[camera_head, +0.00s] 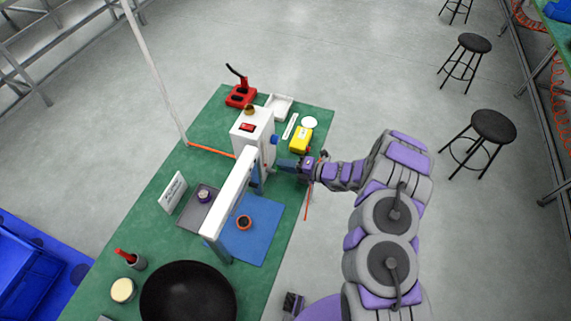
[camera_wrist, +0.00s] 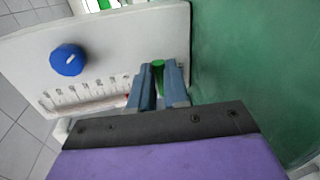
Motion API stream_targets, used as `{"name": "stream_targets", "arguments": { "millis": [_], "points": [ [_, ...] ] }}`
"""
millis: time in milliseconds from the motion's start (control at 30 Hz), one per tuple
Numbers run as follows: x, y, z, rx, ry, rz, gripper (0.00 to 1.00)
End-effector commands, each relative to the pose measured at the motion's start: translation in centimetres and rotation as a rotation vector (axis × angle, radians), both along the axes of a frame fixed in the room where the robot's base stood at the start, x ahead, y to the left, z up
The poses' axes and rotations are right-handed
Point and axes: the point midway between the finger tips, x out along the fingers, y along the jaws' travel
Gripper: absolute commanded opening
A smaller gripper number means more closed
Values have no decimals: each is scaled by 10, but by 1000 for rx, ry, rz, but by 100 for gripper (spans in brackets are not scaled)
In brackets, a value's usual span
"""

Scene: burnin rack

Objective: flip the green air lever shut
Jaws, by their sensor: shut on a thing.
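The green air lever (camera_wrist: 158,65) shows in the wrist view as a small green piece between the tips of my two blue-grey fingers. My gripper (camera_wrist: 158,82) is shut on it, and the fingers hide most of the lever. The lever is at the white panel (camera_wrist: 110,38) of the machine, near its edge. In the head view my gripper (camera_head: 285,163) reaches from the right to the side of the white machine (camera_head: 252,128). The lever cannot be made out in that view.
A blue knob (camera_wrist: 68,60) sits on the same panel, above a row of printed marks. A yellow device (camera_head: 301,139) stands on the green bench close to my arm.

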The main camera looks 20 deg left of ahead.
Motion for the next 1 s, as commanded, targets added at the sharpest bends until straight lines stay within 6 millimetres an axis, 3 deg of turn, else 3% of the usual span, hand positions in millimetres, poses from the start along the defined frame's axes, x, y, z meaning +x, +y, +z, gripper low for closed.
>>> {"name": "stream_targets", "arguments": {
  "millis": [733, 767, 1000],
  "points": [
    [3, -1, -4, 5, 83, -7, 0],
    [3, -1, -4, 4, 83, -7, 19],
    [1, -1, -3, 5, 80, -5, 41]
  ]
}}
